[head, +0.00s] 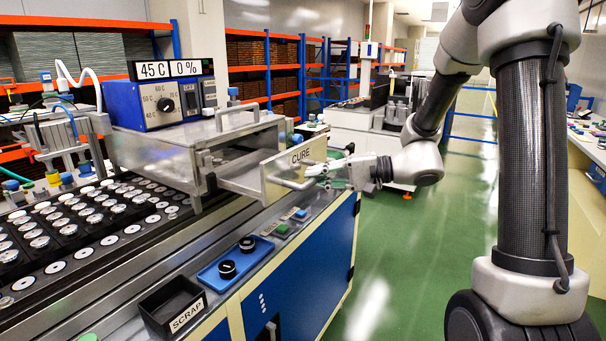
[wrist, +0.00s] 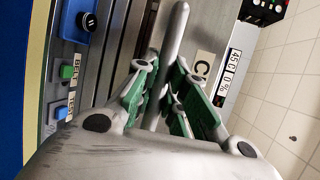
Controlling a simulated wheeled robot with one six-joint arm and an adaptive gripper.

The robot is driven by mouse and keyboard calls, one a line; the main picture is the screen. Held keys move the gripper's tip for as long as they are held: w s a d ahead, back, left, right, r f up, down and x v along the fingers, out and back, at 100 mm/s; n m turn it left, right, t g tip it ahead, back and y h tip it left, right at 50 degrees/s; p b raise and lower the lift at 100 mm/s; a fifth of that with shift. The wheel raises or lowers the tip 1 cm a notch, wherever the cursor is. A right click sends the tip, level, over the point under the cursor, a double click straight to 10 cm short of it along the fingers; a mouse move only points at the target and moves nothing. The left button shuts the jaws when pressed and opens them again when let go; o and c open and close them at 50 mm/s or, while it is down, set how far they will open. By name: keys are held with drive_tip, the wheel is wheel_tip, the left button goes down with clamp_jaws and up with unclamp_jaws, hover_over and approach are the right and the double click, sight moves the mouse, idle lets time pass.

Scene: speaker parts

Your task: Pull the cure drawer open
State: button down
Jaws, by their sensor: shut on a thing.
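The cure drawer (head: 276,169) is a metal drawer with a plate marked CURE, in the lower front of a silver metal box (head: 155,160). It stands partly pulled out, with its side wall and some of its inside showing. Its bar handle (head: 288,184) is on the front plate. My gripper (head: 322,174) is at the handle from the right. In the wrist view the handle bar (wrist: 176,28) runs between the green-padded fingers of my gripper (wrist: 162,75), which are shut on it. The fingers hide part of the bar and the label.
A blue control unit (head: 150,105) reading 45 C and 0% sits on the box. A blue tray with black knobs (head: 228,268) and a SCRAP bin (head: 172,308) lie along the bench edge. A conveyor of speaker parts (head: 60,235) is at left. Green floor (head: 385,270) is open at right.

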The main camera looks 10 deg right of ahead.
drive_tip(key=shift+s+d, duration=0.3)
drive_tip(key=c, duration=1.5)
unclamp_jaws()
drive_tip(key=shift+o, duration=0.2)
drive_tip(key=v, duration=1.2)
